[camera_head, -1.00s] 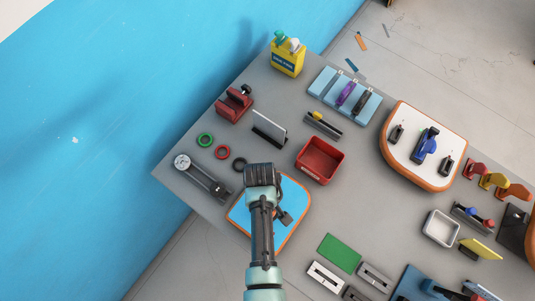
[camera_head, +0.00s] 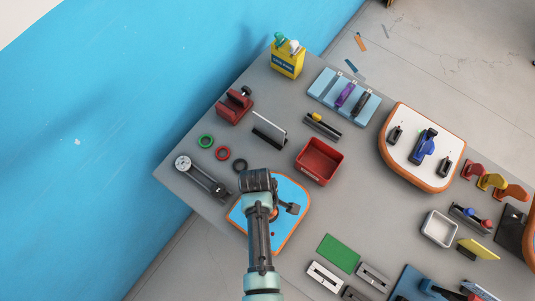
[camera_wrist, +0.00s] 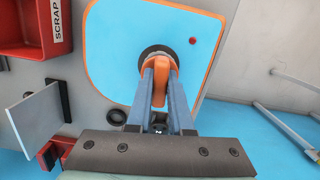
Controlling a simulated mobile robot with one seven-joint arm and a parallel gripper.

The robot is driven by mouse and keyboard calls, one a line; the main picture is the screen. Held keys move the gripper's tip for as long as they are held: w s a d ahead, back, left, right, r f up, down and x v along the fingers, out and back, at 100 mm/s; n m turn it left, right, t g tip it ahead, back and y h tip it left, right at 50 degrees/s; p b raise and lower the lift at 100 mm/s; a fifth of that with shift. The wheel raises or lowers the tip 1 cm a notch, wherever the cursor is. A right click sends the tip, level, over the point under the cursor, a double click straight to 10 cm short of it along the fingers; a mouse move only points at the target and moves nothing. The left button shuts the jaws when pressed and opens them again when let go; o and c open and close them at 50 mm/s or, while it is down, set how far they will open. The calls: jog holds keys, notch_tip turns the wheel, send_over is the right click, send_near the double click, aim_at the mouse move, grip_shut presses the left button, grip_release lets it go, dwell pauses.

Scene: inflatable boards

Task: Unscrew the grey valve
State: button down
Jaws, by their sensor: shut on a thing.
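The blue board with an orange rim (camera_head: 285,190) lies on the grey table. It also fills the top of the wrist view (camera_wrist: 115,35). A dark grey round fitting (camera_wrist: 155,50) sits on it, with an upright orange piece (camera_wrist: 161,68) in its middle. This looks like the valve, but which part is called grey I cannot tell. My gripper (camera_wrist: 162,85) has its two fingers on either side of the orange piece and is shut on it. In the head view a bit of orange (camera_head: 274,213) shows beside my wrist; my arm hides most of the fitting.
A red SCRAP bin (camera_head: 319,160) stands behind the board. A black ring (camera_head: 240,165), a red ring (camera_head: 222,153) and a green ring (camera_head: 205,141) lie to the left. A gauge tool (camera_head: 203,178) lies near the left table edge. A white board (camera_head: 435,170) is at right.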

jog(key=shift+r, duration=2.45)
jog(key=shift+w+f, duration=0.1)
jog(key=shift+w, duration=0.05)
jog(key=w+f+m+b, duration=0.1)
jog(key=w+m+b, duration=0.1)
jog(key=b, duration=0.3)
jog(key=w+f+m+b, duration=0.1)
jog(key=w+m+b, duration=0.2)
jog(key=m+b, duration=0.2)
jog(key=w+f+m+y+b, duration=0.1)
jog(key=w+m+b, duration=0.1)
jog(key=m+b, duration=0.2)
jog(key=shift+w+d+f+g+b, duration=0.15)
jog(key=shift+d+f+g+b, duration=0.2)
jog(key=shift+b, duration=1.1)
jog(key=shift+a+m+b, duration=0.35)
jog(key=shift+m, duration=0.05)
